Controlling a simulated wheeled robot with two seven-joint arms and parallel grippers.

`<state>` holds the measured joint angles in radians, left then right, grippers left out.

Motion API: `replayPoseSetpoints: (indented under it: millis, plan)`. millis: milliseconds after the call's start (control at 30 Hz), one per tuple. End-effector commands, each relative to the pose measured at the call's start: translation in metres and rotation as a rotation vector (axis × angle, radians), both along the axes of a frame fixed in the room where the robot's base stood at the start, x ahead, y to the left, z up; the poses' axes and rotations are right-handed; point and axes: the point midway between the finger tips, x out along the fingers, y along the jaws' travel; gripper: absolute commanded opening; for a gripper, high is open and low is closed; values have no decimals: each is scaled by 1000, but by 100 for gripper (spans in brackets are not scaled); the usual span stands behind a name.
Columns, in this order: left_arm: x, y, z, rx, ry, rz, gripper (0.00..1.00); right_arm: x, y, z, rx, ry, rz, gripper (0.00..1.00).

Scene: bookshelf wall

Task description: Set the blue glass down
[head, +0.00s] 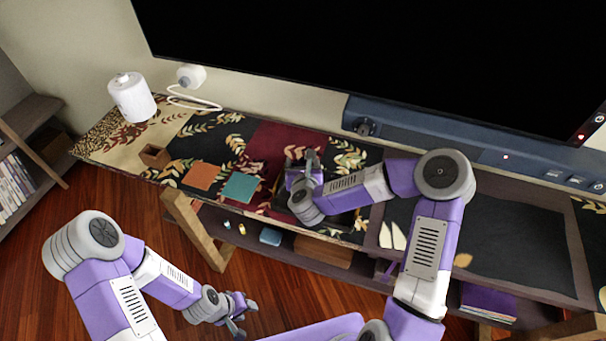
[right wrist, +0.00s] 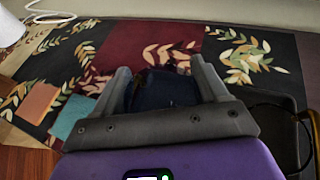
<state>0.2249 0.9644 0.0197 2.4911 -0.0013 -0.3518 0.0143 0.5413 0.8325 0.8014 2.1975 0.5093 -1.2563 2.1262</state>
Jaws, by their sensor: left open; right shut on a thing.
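The blue glass (right wrist: 163,90) shows dark blue between the fingers of my right gripper in the right wrist view. My right gripper (head: 303,162) is shut on it over the back middle of the patterned table (head: 226,126), near the dark red panel. In the head view the glass is hidden or too dark to make out. I cannot tell whether its base touches the table. My left gripper (head: 237,309) is open and empty, low in front of the table and above the wooden floor.
An orange square (head: 201,175) and a teal square (head: 241,187) lie left of my right gripper, with a small brown box (head: 154,155) beyond. A white cylinder (head: 132,97) stands at the far left. A soundbar (head: 432,134) and large screen (head: 380,50) line the back.

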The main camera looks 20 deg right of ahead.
Motion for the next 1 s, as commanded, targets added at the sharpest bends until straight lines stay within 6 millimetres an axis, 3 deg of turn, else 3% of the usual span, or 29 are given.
replayPoseSetpoints:
  millis: [233,633,667,700,800,1000]
  plan:
    - [0,0,-14,0,-1,0,43,0,0,-34,3,2,0,36]
    - [0,0,-18,0,-1,0,43,0,0,-39,1,-1,0,36]
    - [0,0,-17,0,-1,0,43,0,0,-38,1,1,0,77]
    - [0,0,-17,0,-1,0,43,0,0,-37,1,1,0,84]
    - [0,0,-16,0,-1,0,43,0,0,-37,1,1,0,98]
    - [0,0,-16,0,-1,0,43,0,0,-37,1,1,1,98]
